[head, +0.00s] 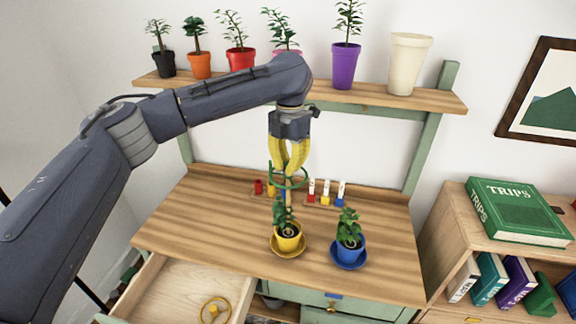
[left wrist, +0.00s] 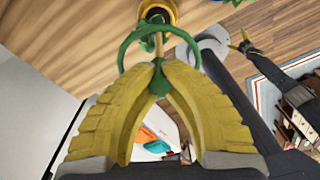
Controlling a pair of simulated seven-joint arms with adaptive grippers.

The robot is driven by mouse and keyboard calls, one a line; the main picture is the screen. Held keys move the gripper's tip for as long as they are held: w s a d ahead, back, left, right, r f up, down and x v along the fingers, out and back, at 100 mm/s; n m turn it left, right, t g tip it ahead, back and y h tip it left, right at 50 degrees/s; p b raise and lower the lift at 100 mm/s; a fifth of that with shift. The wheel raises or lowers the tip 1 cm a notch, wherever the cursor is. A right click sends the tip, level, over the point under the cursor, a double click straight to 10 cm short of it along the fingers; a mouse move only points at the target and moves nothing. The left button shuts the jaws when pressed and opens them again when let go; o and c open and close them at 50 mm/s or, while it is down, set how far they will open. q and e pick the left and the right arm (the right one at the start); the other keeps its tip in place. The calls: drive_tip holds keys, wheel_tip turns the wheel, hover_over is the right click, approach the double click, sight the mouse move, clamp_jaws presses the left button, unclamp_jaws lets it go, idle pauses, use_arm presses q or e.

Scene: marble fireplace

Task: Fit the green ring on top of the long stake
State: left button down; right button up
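My left gripper (head: 289,174) is above the desk with its yellow fingers closed together. In the left wrist view its fingertips (left wrist: 160,72) pinch the tab of the green ring (left wrist: 125,45). The ring also shows in the head view (head: 303,184), just below the fingertips. The long tan stake (head: 289,198) rises from the plant in the yellow pot (head: 288,241). In the left wrist view the stake (left wrist: 158,46) appears within the ring's outline; I cannot tell whether it passes through. A yellow-tipped gripper, apparently my right one (left wrist: 243,42), is far off at the right.
A blue potted plant (head: 349,241) stands right of the yellow pot. Small red, yellow and blue items (head: 325,198) stand behind on the desk (head: 200,225). A shelf (head: 400,97) of pots is above.

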use_arm(q)
drive_tip(key=shift+f, duration=0.95)
idle(0.8)
drive_tip(key=c, duration=1.5)
unclamp_jaws()
drive_tip(key=r, duration=1.2)
drive_tip(key=shift+w+d, duration=0.1)
drive_tip(key=shift+w, duration=0.2)
